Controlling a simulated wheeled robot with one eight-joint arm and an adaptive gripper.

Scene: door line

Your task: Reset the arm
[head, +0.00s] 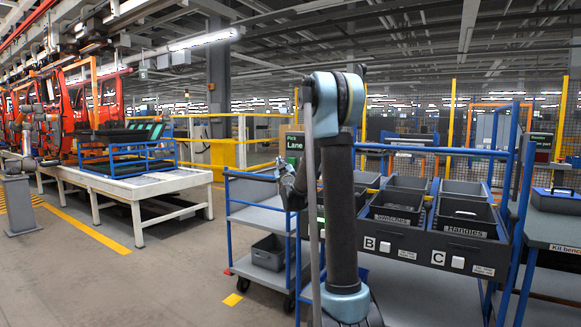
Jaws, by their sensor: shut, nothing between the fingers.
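My arm (340,190) stands upright in the middle of the head view, bent at a high elbow. My gripper (283,165) shows small and dark to the left of the arm, partly hidden by it. It is shut and empty, above the blue-framed cart (262,215), and appears apart from it.
Grey bins (398,207), labelled Switches and Handles, sit in a blue-framed rack to the right of my arm. A kit bench (555,230) stands at far right. The floor at front left is clear.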

